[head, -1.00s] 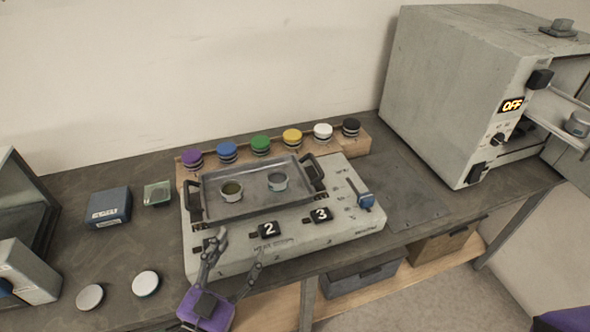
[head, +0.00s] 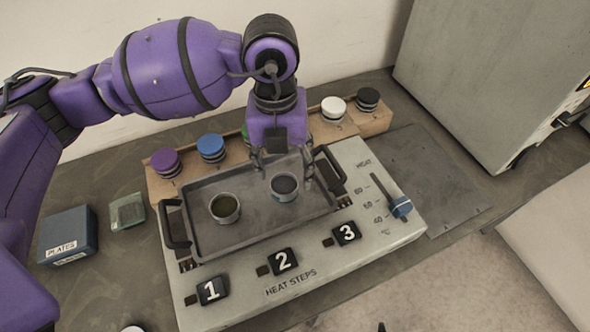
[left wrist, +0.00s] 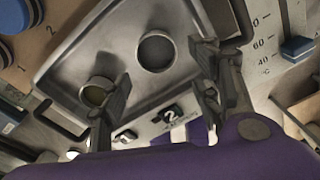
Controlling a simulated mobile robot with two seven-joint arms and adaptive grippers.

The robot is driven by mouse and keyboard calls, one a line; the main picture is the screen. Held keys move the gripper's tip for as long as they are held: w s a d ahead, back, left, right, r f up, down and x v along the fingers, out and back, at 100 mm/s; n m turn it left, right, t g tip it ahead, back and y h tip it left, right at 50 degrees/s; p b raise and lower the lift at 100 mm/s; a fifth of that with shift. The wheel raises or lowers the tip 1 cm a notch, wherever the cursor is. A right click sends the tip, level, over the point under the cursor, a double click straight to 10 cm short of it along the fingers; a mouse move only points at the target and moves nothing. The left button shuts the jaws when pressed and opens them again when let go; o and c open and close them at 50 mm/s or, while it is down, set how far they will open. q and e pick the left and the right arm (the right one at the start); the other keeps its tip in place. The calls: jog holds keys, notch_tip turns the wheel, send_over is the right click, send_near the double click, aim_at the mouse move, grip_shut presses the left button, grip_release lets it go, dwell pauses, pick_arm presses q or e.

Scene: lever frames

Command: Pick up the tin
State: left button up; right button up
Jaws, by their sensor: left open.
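Two small open tins stand in a metal tray (head: 205,246) on the heating unit. The left tin (head: 224,208) has olive-green contents; the right tin (head: 284,188) looks grey inside. My left gripper (head: 284,168) is open, pointing down just behind and above the right tin, with no hold on it. In the left wrist view the fingers (left wrist: 160,90) are spread, the grey tin (left wrist: 156,52) lies beyond the gap between them, and the green tin (left wrist: 96,92) is partly behind one finger. My right gripper is not in view.
A wooden rack (head: 152,186) behind the tray holds several coloured knobs, some hidden by my arm. The tray has dark handles. A blue slider (head: 400,207) and numbered buttons (head: 285,260) are in front and right. A "PLATES" box (head: 68,234) stands left.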

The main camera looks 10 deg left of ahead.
aim_at(282, 186)
pick_arm(q)
jog(key=shift+w+a+r, duration=0.15)
jog(key=shift+w+a, duration=0.25)
jog(key=shift+w, duration=0.1)
jog(key=shift+f, duration=0.3)
jog(key=f, duration=0.6)
jog(key=shift+s+d+f, duration=0.1)
jog(key=shift+s+f, duration=0.1)
jog(key=shift+f, duration=0.15)
jog(key=shift+c, duration=0.9)
jog(key=c, duration=1)
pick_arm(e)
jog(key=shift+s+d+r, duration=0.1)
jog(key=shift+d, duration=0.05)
pick_arm(q)
jog(key=shift+c, duration=0.2)
